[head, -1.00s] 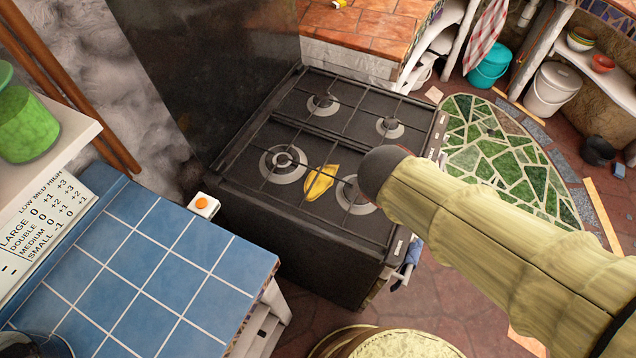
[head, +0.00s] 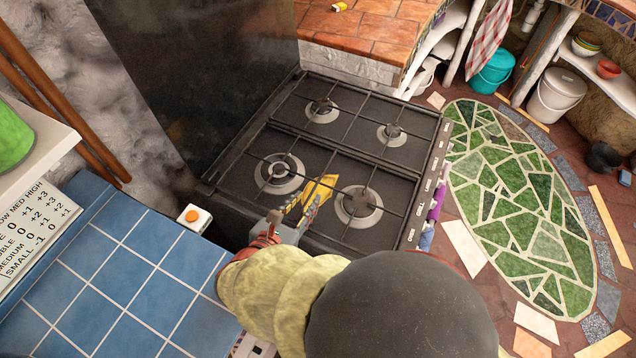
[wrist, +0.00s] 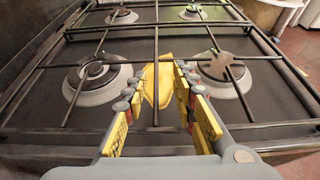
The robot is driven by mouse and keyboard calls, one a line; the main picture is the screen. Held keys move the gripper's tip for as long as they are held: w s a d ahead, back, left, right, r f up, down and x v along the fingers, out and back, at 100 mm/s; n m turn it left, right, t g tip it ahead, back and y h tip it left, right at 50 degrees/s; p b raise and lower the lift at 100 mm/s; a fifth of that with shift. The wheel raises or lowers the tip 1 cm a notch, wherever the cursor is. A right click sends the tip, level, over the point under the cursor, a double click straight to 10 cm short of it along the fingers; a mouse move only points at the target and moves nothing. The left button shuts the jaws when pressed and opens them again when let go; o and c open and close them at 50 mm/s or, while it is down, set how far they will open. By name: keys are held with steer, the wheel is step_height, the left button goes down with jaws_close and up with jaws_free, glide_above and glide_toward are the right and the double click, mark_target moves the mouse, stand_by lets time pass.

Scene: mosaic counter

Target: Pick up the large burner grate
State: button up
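The large burner grate (head: 340,189) is a frame of thin dark bars over the two near burners of the black stove. It lies flat on the cooktop. In the wrist view one of its bars (wrist: 156,55) runs between my fingers. My gripper (head: 309,200) is over the stove's near edge, with its yellow-padded fingers pointing inward. It is open in the wrist view (wrist: 157,85), with nothing held between the fingers. I cannot tell whether the fingers touch the bar. A flat yellow piece (wrist: 150,86) lies below the bars between the two burners.
A second grate (head: 352,122) covers the far burners. A blue tiled counter (head: 130,290) with a small orange-button box (head: 194,216) stands at the left. A dark panel (head: 200,80) rises behind the stove. Open floor with a green mosaic (head: 515,200) lies at the right.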

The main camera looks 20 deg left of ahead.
mark_target(314, 188)
steer(key=b+x, duration=0.2)
steer(key=x, duration=0.1)
steer(key=b+x, duration=0.1)
steer(key=x, duration=0.1)
steer(key=shift+a+f, duration=0.35)
steer(key=shift+f, duration=0.05)
steer(key=shift+w, duration=0.35)
steer(key=shift+c, duration=1.1)
jaws_close()
steer(key=shift+r, duration=0.1)
